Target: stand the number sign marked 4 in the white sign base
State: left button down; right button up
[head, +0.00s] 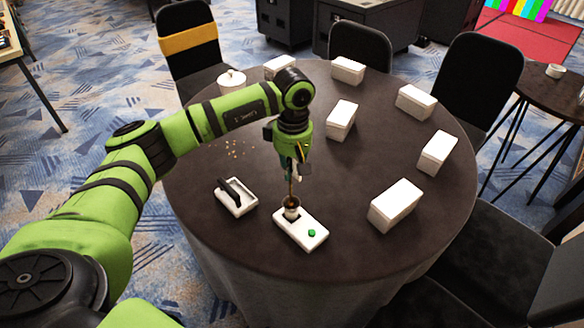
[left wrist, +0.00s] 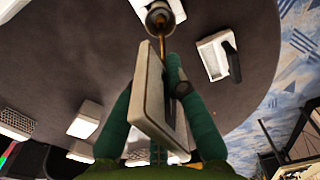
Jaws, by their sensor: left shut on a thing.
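My left gripper (head: 296,166) is over the near part of the round table, pointing down. In the left wrist view its green fingers are closed on the number sign (left wrist: 150,96), a pale panel with a thin brass-coloured stem. I cannot read its number. The stem reaches down to a round metal-looking cup (head: 291,207) at the left end of the white sign base (head: 298,231). The stem's lower end meets the cup's mouth; I cannot tell how deep it is. The base is a flat white block with a green dot. My right gripper is out of view.
A white tray with a black bar (head: 236,197) lies just left of the base. Several white boxes, one at the right (head: 396,205), ring the dark table (head: 345,262). A lidded white pot (head: 231,81) stands at the back left. Black chairs surround the table.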

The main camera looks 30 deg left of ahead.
pick_arm(q)
jog(key=shift+f+b, duration=1)
jog(key=shift+f, duration=0.2)
jog(key=c, duration=1.2)
grip_release()
notch_tip(320, 180, up, 12)
jog(key=shift+w, duration=0.1)
